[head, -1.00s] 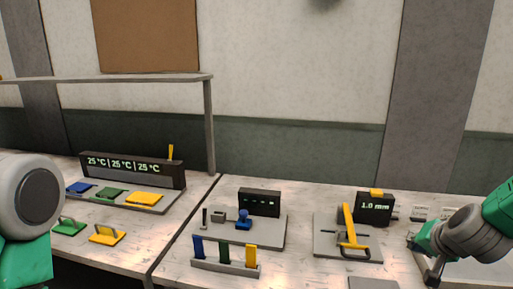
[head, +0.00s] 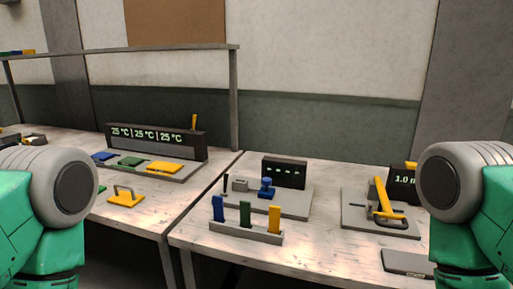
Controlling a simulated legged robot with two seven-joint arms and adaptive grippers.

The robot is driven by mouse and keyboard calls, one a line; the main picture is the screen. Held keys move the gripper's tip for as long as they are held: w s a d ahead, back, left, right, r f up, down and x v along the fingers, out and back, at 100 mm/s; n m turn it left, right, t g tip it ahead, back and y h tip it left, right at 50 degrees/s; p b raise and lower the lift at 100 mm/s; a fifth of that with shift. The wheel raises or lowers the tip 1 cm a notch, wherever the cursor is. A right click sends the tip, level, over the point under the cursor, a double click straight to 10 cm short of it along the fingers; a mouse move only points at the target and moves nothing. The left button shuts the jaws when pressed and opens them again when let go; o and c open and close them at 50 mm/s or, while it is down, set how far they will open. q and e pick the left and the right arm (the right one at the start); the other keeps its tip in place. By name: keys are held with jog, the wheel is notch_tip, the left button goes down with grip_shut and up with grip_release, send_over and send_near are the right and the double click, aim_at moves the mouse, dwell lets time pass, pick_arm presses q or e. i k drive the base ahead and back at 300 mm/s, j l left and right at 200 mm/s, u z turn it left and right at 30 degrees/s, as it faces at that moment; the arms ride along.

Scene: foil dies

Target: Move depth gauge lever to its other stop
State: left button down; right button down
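The depth gauge is a grey plate (head: 356,216) with a dark display box (head: 402,180) behind it, on the right side of the bench. Its display is partly covered by my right arm; "1.0" can be read. A long yellow lever (head: 381,196) stands on the plate, leaning, its upper end pointing up and slightly left. Neither gripper is in view, and nothing of mine is seen touching the lever.
A rack (head: 246,233) with blue, green and yellow upright pieces stands at the bench's front edge. Behind it is a plate with a blue knob (head: 266,188) and a dark display (head: 284,173). A temperature station (head: 157,140) stands on the left bench. A gap separates the benches.

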aim_at(384, 204)
jog(key=z, duration=1.05)
